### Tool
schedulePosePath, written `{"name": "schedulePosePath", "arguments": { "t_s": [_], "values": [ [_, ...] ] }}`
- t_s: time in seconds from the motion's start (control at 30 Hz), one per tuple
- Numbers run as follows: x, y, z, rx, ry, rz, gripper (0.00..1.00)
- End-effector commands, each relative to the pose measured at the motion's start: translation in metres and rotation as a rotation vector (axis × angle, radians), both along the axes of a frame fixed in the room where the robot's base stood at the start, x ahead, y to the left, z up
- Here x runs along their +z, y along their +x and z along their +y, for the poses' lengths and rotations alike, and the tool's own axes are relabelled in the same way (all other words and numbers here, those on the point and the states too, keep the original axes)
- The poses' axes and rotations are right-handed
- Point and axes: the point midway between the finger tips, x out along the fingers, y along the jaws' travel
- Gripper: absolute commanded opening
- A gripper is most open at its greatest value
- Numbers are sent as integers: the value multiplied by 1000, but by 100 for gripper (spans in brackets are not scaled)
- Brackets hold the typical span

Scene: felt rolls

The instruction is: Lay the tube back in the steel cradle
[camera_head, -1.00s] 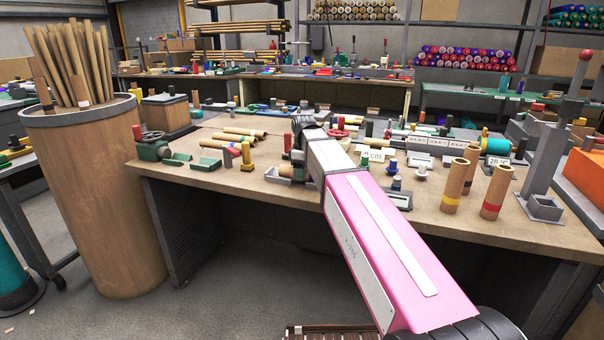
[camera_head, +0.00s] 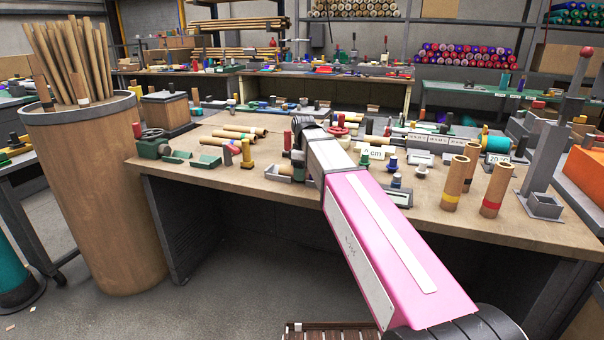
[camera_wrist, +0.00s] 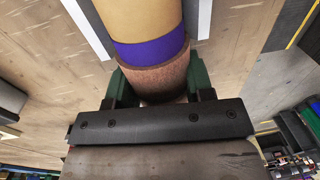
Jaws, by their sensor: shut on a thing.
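My gripper (camera_wrist: 160,82) has its green fingers on both sides of the brown end of a tan tube (camera_wrist: 140,15) with a purple band. The tube runs away from the gripper, out of the top of the wrist view. Two grey metal edges of the steel cradle (camera_wrist: 88,27) show along the tube's left and right sides, with the tube between them. I cannot tell whether the tube rests on the cradle. In the head view, the grey cradle (camera_head: 283,177) is on the bench left of my pink arm, which hides most of the gripper and tube.
Several tan tubes (camera_head: 238,132) lie on the bench at the back left. Upright tubes (camera_head: 455,182) stand at the right, near a grey post stand (camera_head: 545,205). A green vise (camera_head: 152,148) sits at the left corner. The bench front (camera_head: 240,180) is partly bare.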

Motion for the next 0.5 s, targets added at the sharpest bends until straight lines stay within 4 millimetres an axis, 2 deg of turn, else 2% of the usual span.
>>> {"name": "schedulePosePath", "arguments": {
  "t_s": [0.43,0.47,0.5],
  "values": [
    [-1,0,0,0,0,0,5],
    [-1,0,0,0,0,0,54],
    [-1,0,0,0,0,0,67]
  ]
}}
